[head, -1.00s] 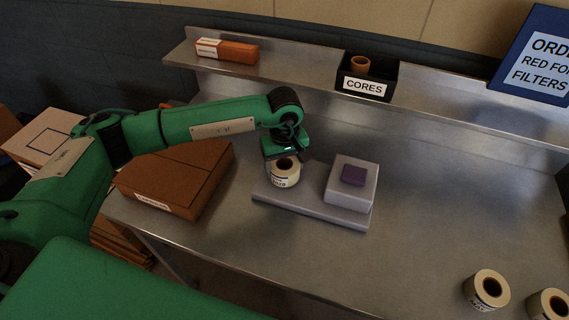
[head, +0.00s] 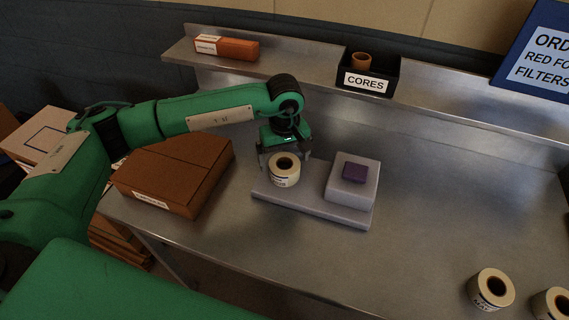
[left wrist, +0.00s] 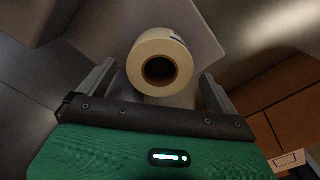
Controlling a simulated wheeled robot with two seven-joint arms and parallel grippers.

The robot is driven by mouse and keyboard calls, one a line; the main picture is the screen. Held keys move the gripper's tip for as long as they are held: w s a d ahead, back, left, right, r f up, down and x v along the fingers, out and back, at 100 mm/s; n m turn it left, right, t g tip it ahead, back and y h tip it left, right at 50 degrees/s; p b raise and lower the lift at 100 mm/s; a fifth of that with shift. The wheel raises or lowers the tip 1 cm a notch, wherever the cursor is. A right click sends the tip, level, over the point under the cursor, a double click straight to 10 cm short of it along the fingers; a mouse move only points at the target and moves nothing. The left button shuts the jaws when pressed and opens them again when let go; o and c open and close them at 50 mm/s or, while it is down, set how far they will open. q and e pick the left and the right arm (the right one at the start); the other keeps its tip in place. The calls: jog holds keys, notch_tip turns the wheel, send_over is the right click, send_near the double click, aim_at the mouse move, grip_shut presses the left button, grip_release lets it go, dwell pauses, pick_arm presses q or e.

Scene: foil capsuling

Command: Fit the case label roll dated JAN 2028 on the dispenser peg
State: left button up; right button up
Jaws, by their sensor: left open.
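A cream label roll (head: 284,172) with a dark core sits upright on the left part of the dispenser's flat grey base (head: 330,211). Printing shows on its side, but I cannot read the date. The peg is not visible; the roll's core looks dark inside. My left gripper (head: 286,160) is open just behind and above the roll, with a finger to either side. In the left wrist view the roll (left wrist: 160,62) lies between the spread fingers, with gaps on both sides. My right gripper is not in view.
A pale block with a purple pad (head: 354,173) stands on the dispenser's right part. A brown carton (head: 175,172) lies to the left. Two more rolls, one here (head: 491,291), stand at the front right. A CORES bin (head: 367,82) is on the back shelf. The right-hand bench is mostly clear.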

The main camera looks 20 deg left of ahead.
pick_arm(q)
notch_tip(320, 180, up, 11)
jog(key=b, duration=0.2)
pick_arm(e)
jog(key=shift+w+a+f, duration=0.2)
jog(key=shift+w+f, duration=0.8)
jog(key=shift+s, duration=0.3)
